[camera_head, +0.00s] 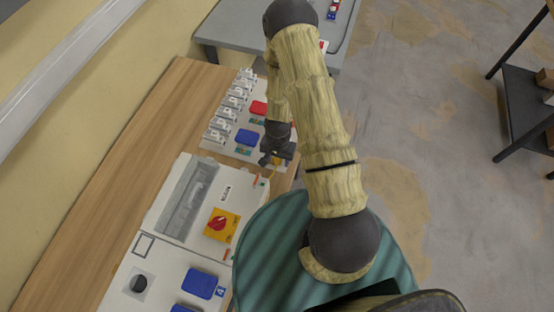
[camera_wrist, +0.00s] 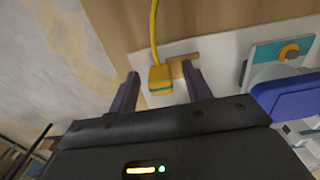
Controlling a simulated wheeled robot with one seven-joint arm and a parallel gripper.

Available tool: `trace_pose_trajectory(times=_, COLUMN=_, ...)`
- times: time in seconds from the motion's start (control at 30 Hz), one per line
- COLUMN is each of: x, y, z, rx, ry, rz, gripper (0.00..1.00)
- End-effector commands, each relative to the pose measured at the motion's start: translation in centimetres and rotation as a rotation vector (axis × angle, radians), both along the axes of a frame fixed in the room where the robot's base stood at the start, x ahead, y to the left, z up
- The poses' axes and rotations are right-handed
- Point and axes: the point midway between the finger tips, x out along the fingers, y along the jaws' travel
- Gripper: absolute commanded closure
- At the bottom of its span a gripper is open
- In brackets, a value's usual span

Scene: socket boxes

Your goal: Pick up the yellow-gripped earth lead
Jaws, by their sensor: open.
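The earth lead's yellow grip (camera_wrist: 159,82), with a teal band, shows in the wrist view at the edge of a white panel. Its yellow cable (camera_wrist: 154,28) runs up over the wood. A brass-coloured piece (camera_wrist: 181,64) is right beside the grip. My gripper (camera_wrist: 160,72) is open, and the grip shows between its two dark fingers without clear contact. In the head view my gripper (camera_head: 272,160) is over the right edge of the bench, and a bit of yellow cable (camera_head: 273,173) shows just below it. The grip is hidden there.
The wooden bench (camera_head: 150,120) carries a panel with a row of sockets (camera_head: 228,105), a red cover (camera_head: 258,107) and a blue cover (camera_head: 247,137). Nearer are a box with a red-and-yellow rotary switch (camera_head: 220,224) and more blue covers (camera_head: 200,284). A grey table (camera_head: 235,25) stands beyond.

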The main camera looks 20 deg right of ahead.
Motion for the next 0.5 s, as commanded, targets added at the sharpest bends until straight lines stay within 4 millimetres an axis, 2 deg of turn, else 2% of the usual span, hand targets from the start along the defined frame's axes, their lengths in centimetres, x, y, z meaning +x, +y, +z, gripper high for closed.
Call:
trace_pose_trajectory(times=0.13, x=0.00, y=0.00, z=0.02, rx=0.000, ry=0.000, rz=0.000, gripper=0.51)
trace_pose_trajectory(times=0.17, x=0.00, y=0.00, z=0.02, rx=0.000, ry=0.000, rz=0.000, gripper=0.55)
trace_pose_trajectory(times=0.4, x=0.00, y=0.00, z=0.02, rx=0.000, ry=0.000, rz=0.000, gripper=1.00)
trace_pose_trajectory(times=0.5, x=0.01, y=-0.01, z=0.03, rx=0.000, ry=0.000, rz=0.000, gripper=1.00)
